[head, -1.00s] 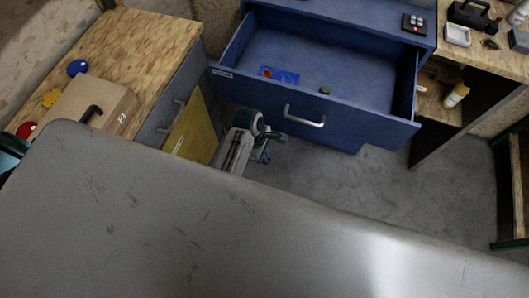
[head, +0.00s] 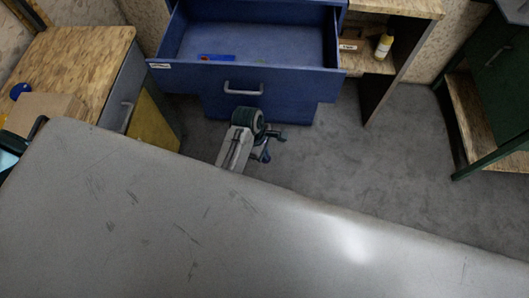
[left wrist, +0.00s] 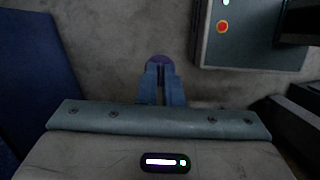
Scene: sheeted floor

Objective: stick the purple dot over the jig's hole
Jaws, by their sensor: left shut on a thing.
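The purple dot (left wrist: 159,62) shows in the left wrist view as a small dark purple disc at the tips of my left gripper (left wrist: 160,85), which is shut on it. Part of the disc is hidden behind the fingers. In the head view my left gripper (head: 264,150) hangs low over the grey floor, in front of the blue drawer unit, and the dot cannot be made out there. I cannot pick out the jig or its hole in any view. My right gripper is not in view.
An open blue drawer (head: 247,82) stands ahead, with a small blue item (head: 215,57) inside. A wooden-topped bench (head: 85,55) is at left, bearing a blue disc (head: 20,91) and a cardboard-coloured box (head: 45,106). A green cabinet (head: 497,65) stands at right. Floor is clear between.

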